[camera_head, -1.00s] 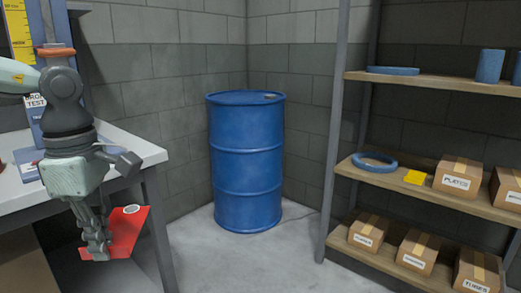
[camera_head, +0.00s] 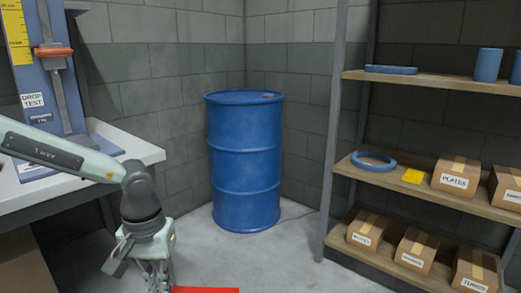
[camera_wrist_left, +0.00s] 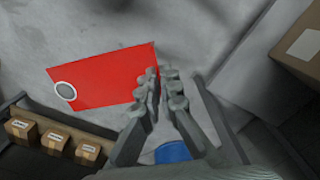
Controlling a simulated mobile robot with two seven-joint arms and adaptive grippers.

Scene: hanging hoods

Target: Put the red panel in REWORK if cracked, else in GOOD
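The red panel (camera_head: 205,290) shows only as a strip at the bottom edge of the head view. In the left wrist view the flat red panel (camera_wrist_left: 108,75) shows more fully, with a round pale disc near its left corner. I make out no crack on this face, but the picture is small. My left gripper (camera_head: 158,279) hangs low, left of the panel. In the wrist view its fingers (camera_wrist_left: 163,86) are close together at the panel's right edge, shut on it. My right gripper is not in view. No place marked REWORK or GOOD shows.
A blue barrel (camera_head: 246,165) stands in the corner. A shelf rack (camera_head: 440,198) on the right holds labelled cardboard boxes, a blue ring and a yellow block. A workbench (camera_head: 140,150) with a drop-test stand (camera_head: 60,100) is on the left. The floor between is clear.

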